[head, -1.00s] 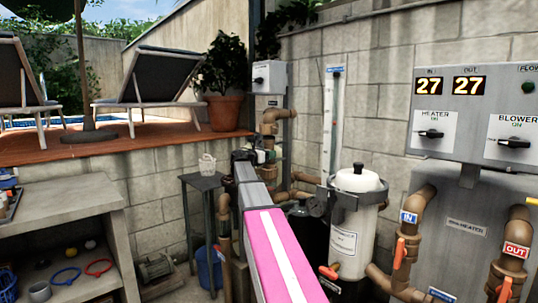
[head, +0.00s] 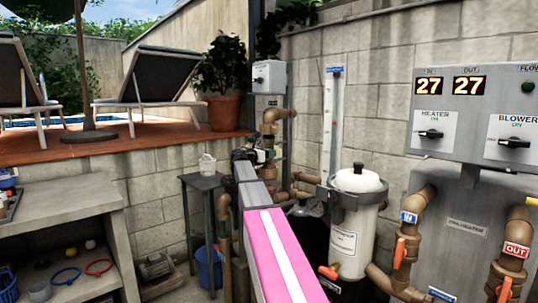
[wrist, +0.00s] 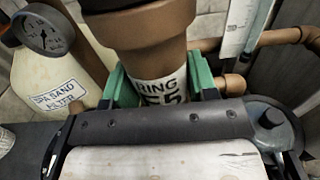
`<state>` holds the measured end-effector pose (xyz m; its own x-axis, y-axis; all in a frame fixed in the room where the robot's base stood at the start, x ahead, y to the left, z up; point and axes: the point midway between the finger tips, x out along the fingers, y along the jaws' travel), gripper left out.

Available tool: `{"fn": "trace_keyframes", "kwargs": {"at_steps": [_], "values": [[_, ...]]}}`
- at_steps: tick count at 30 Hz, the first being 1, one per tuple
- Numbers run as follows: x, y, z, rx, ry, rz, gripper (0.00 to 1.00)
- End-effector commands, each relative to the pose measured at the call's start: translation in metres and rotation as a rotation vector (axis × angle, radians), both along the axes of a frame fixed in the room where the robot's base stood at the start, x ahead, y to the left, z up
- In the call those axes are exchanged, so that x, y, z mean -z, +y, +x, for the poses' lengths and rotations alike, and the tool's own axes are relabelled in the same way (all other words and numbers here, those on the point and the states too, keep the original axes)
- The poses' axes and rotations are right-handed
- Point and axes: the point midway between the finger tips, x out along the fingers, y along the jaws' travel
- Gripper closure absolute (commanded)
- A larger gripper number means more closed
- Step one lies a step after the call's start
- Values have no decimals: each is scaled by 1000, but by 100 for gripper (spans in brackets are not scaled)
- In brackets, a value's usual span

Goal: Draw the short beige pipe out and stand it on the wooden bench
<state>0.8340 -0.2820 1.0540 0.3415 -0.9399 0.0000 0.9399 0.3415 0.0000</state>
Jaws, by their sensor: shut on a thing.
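My gripper (wrist: 158,84) has green fingers on both sides of a brown pipe piece (wrist: 142,38) in the wrist view. It is shut on this piece, just at a white label reading "RING" and a partly covered number. The piece has a wider collar above the label; its lower end is hidden behind my gripper. I cannot tell whether it is the short beige pipe. In the head view my arm covers most of the gripper, close to brown pipework (head: 273,120) by the wall. I cannot make out a wooden bench with certainty.
A white filter canister (head: 352,228) and heater pipes are on the right. A pressure gauge (wrist: 42,33) and sand filter (wrist: 62,75) are close left in the wrist view.

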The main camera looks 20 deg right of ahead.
Motion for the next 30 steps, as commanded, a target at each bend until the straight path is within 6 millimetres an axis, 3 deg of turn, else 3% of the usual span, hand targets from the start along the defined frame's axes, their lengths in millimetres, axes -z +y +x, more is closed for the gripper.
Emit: {"fn": "trace_keyframes", "kwargs": {"at_steps": [30], "values": [[0,39,-15,0,0,-1,68]]}}
